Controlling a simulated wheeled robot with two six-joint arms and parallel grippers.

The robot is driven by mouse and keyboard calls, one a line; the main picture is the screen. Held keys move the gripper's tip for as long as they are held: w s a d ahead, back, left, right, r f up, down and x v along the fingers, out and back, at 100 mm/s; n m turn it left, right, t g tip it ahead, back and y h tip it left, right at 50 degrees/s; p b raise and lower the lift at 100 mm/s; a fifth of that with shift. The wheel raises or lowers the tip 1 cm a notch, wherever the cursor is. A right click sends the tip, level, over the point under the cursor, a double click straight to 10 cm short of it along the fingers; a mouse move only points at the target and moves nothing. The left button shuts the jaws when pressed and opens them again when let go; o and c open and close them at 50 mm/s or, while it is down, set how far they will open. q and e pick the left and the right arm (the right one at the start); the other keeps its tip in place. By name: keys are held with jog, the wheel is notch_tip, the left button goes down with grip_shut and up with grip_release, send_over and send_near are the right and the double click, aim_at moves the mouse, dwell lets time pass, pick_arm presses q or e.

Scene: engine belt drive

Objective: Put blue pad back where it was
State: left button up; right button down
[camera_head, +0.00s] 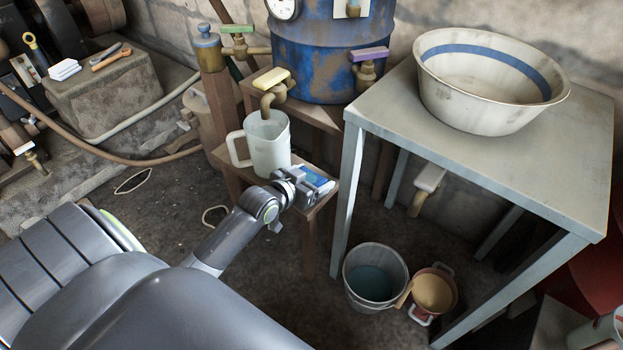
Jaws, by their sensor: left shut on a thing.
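The blue pad (315,175) shows as a small blue patch at the right end of the small wooden stand (322,203), beside the white jug (267,145). My left gripper (314,184) reaches in from the lower left and is shut on the blue pad. The fingers cover part of the pad. I cannot tell whether the pad touches the stand top. My right gripper is out of view.
A grey table (470,160) with a large white basin (490,85) stands close on the right. A blue barrel (325,60) with taps is behind the jug. A bucket (375,285) and a small pot (434,292) stand on the floor. Floor left of the stand is mostly clear.

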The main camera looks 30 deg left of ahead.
pick_arm(q)
jog(key=shift+f, duration=0.15)
jog(key=o, duration=1)
